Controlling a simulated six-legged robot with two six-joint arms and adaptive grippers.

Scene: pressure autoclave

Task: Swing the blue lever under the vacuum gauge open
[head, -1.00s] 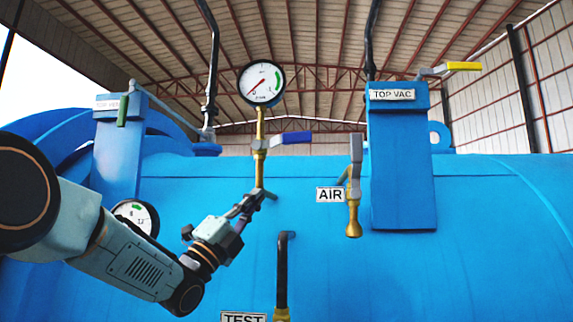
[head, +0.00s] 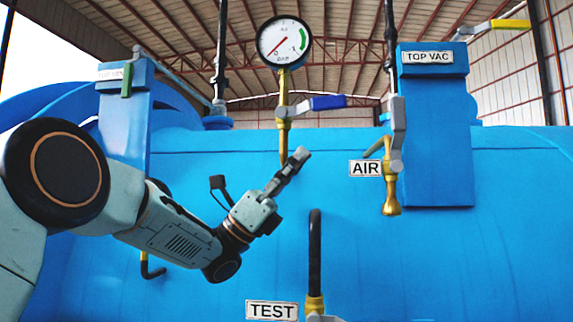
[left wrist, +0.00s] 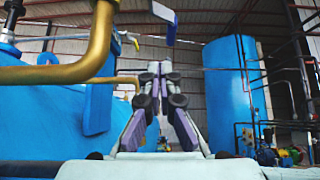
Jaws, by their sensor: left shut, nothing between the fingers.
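The blue lever (head: 327,102) sticks out to the right, about level, from the valve on the brass pipe (head: 283,135) under the round white gauge (head: 284,41). My left gripper (head: 298,159) is shut and empty. In the head view its tips appear below the lever, just right of the brass pipe's lower part; contact with the pipe cannot be told. The left wrist view shows the shut fingers (left wrist: 160,70), with the blue lever's end (left wrist: 171,30) above them, apart from them. My right gripper is not in view.
The AIR valve (head: 391,205) with its grey handle stands to the right, before a blue TOP VAC post (head: 433,150). A black TEST pipe (head: 315,255) rises below. The blue autoclave shell (head: 520,230) lies behind. Another blue tank (left wrist: 232,95) stands farther off.

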